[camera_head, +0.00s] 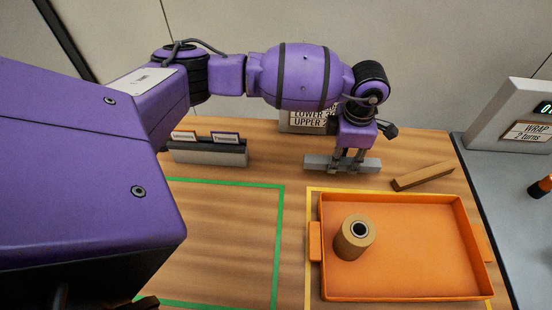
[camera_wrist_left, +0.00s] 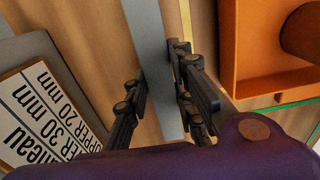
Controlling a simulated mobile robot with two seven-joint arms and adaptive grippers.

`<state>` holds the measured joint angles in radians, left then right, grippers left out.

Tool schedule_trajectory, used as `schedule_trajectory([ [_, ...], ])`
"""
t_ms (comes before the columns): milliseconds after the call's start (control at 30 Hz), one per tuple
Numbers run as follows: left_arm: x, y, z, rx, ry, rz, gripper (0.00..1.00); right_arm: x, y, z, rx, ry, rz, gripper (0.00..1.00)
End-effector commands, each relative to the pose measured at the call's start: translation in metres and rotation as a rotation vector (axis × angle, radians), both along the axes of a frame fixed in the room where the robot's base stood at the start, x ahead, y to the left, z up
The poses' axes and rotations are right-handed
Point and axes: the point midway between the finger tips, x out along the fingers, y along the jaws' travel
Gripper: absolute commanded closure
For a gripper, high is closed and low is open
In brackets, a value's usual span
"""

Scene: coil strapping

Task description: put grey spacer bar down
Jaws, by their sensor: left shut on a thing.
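The grey spacer bar (camera_head: 371,165) lies lengthwise left to right near the back of the wooden table, behind the orange tray. My left gripper (camera_head: 343,165) points down and is shut on the bar around its middle. In the left wrist view the bar (camera_wrist_left: 148,30) runs between the two dark fingers of the gripper (camera_wrist_left: 160,88). The bar is level and at or very close to the table top; I cannot tell whether it touches. My right gripper is not in view.
An orange tray (camera_head: 420,292) holding a brown coil (camera_head: 348,246) stands in front of the bar. A wooden bar (camera_head: 423,176) lies to the right. A grey card holder (camera_head: 208,157) is to the left, a sign (camera_head: 308,118) behind. The green-outlined area (camera_head: 225,230) looks largely clear.

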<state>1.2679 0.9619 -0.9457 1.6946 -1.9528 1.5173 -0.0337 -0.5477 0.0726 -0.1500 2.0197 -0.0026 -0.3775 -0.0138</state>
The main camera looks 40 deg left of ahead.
Motion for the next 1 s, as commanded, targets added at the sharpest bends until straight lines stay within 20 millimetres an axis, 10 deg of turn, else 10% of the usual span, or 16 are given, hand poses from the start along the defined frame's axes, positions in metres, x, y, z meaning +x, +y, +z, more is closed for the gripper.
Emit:
schedule_trajectory([
  [767,0.006,0.008,-0.045,0.000,-0.001,-0.001,1.00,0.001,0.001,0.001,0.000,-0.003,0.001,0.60],
  [800,0.006,0.008,-0.045,0.000,-0.001,-0.001,0.73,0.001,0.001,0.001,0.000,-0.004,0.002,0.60],
  [1000,0.006,0.008,-0.044,-0.001,-0.003,-0.001,0.58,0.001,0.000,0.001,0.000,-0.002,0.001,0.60],
])
